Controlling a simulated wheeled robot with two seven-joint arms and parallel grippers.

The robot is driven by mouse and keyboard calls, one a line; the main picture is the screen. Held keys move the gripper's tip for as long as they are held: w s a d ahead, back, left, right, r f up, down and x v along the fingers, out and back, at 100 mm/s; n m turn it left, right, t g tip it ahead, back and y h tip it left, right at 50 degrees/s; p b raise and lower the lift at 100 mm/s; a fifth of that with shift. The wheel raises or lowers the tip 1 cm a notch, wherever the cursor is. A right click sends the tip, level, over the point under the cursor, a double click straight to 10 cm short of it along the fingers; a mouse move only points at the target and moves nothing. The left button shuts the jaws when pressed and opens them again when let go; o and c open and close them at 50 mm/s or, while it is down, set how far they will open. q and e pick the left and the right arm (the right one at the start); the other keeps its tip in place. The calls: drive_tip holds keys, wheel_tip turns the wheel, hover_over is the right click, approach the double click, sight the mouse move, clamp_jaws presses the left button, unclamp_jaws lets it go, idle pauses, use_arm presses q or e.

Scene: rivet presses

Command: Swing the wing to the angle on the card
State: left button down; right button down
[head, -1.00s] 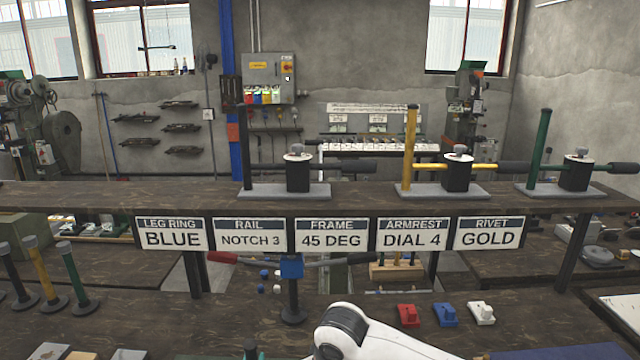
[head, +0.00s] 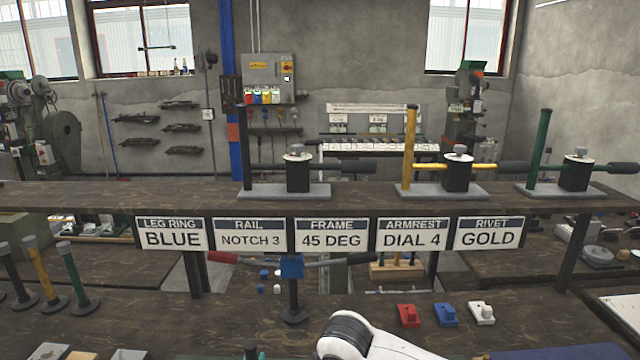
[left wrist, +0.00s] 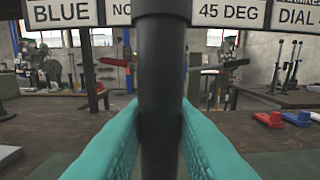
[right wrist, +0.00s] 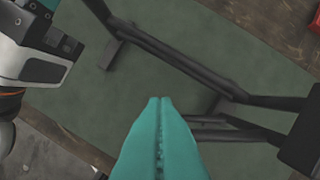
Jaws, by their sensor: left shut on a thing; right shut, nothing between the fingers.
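The card row in the head view has a FRAME card (head: 331,236) reading 45 DEG. It also shows in the left wrist view (left wrist: 226,13). My left gripper (left wrist: 160,118) has its teal fingers on both sides of a black upright tube (left wrist: 161,70), shut on it. The tube's lower end is out of view. My right gripper (right wrist: 160,102) is shut and empty above a green surface. Dark frame bars (right wrist: 180,60) lie ahead and to the right of its tips, apart from them. I cannot tell which part is the wing. Neither gripper's fingers show clearly in the head view.
A blue-hubbed stand (head: 291,267) with red and dark handles stands behind the work area. Red (head: 408,315), blue (head: 446,314) and white (head: 481,313) blocks lie at right. Upright posts (head: 41,275) stand at left. A shelf (head: 120,197) crosses above the cards.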

drive_tip(key=shift+s, duration=0.2)
idle(0.4)
drive_tip(key=shift+s+d, duration=0.2)
drive_tip(key=shift+s, duration=0.35)
drive_tip(key=shift+s+d, duration=0.35)
drive_tip(key=shift+s, duration=0.3)
drive_tip(key=shift+w+a, duration=0.1)
drive_tip(key=shift+a, duration=0.05)
drive_tip(key=shift+w+a, duration=0.8)
drive_tip(key=shift+w, duration=0.05)
drive_tip(key=shift+r, duration=0.1)
